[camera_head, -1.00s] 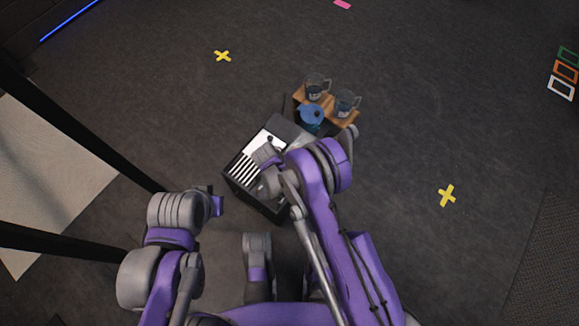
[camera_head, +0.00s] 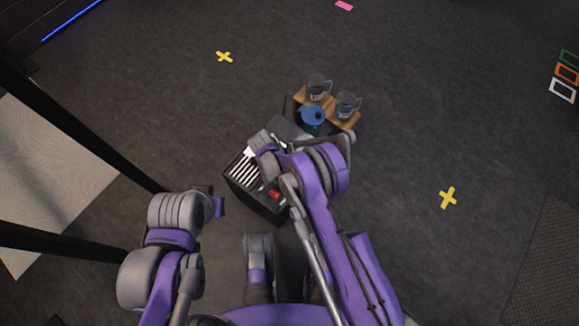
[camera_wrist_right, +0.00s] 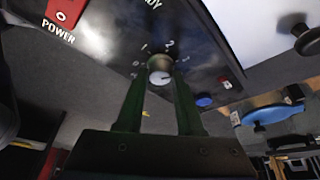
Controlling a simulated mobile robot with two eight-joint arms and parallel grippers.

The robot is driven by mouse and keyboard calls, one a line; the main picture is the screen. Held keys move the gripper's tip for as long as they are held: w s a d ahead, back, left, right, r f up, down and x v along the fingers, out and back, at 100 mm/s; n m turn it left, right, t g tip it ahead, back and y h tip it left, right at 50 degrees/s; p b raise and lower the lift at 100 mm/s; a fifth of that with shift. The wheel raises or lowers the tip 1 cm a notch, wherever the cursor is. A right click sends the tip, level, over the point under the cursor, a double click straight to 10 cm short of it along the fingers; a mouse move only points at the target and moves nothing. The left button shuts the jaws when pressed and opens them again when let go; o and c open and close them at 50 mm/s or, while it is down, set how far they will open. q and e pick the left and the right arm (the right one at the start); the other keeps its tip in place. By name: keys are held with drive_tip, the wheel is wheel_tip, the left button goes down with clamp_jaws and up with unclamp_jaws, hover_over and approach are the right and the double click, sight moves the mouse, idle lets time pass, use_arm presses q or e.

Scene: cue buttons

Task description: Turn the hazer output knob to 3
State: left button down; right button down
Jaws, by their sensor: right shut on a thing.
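The knob's pointer is too small to read surely. My right gripper (camera_wrist_right: 160,78) is shut on the knob, one finger on each side. In the head view my right arm hides the knob. My left gripper (camera_head: 218,206) is left of the hazer, away from it; its jaws cannot be made out.
A red power switch (camera_wrist_right: 66,12) and a blue button (camera_wrist_right: 204,101) are on the panel. Dark poles (camera_head: 75,130) stand left. Open floor lies right.

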idle(0.3)
drive_tip(key=c, duration=0.5)
unclamp_jaws()
drive_tip(key=shift+c, duration=0.2)
drive_tip(key=p+v, duration=0.2)
drive_tip(key=v, duration=0.8)
drive_tip(key=shift+r+p, duration=0.3)
drive_tip(key=shift+r, duration=0.05)
drive_tip(key=shift+a, duration=0.1)
